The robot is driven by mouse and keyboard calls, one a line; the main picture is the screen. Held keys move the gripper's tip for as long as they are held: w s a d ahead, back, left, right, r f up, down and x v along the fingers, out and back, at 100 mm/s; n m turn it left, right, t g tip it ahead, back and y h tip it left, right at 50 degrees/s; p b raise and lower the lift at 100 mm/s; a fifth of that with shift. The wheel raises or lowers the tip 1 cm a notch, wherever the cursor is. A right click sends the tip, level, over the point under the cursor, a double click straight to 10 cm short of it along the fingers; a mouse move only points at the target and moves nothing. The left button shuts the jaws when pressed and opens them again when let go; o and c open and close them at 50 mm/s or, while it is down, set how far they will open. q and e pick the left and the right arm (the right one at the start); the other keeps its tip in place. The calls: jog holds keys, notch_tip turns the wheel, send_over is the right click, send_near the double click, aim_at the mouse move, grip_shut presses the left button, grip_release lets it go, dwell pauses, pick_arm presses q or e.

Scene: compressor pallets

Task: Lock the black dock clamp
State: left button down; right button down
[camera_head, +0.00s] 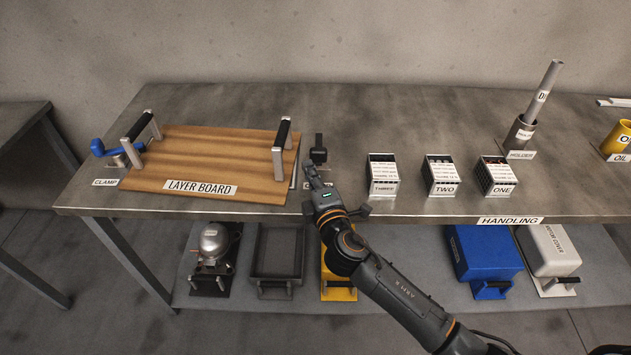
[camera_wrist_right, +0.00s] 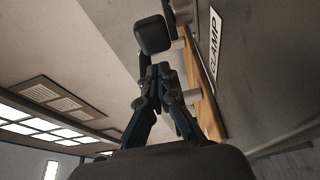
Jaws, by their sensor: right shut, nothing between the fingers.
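The black dock clamp (camera_head: 319,154) stands on the bench just right of the layer board, its dark handle pointing up. In the right wrist view its square black handle end (camera_wrist_right: 153,35) is just beyond my fingertips. My right gripper (camera_head: 309,168) is at the near side of the clamp, in front of its base. In the wrist view the right fingers (camera_wrist_right: 159,72) are shut with nothing between them. I cannot tell whether they touch the handle. My forearm and gripper hide most of the clamp's label in the head view. My left gripper is not in view.
The wooden layer board (camera_head: 205,150) with two upright handles lies left of the clamp. A blue clamp (camera_head: 105,149) is at its left end. Three labelled small crates (camera_head: 382,175) stand to the right. The bench behind the clamp is clear.

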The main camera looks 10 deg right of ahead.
aim_at(325, 158)
jog(key=shift+w+a, duration=0.2)
jog(key=shift+w, duration=1.3)
jog(key=shift+s+d+n+y+p, duration=0.3)
jog(key=shift+d+n+y, duration=0.15)
jog(key=shift+n+y, duration=0.4)
jog(key=shift+s+d+p, duration=0.2)
jog(key=shift+d, duration=0.45)
jog(key=shift+s+d+p, duration=0.15)
jog(key=shift+d, duration=1.4)
jog(key=shift+s, duration=0.15)
jog(key=v, duration=1.1)
jog(key=shift+s+d+r, duration=0.2)
jog(key=shift+s, duration=0.1)
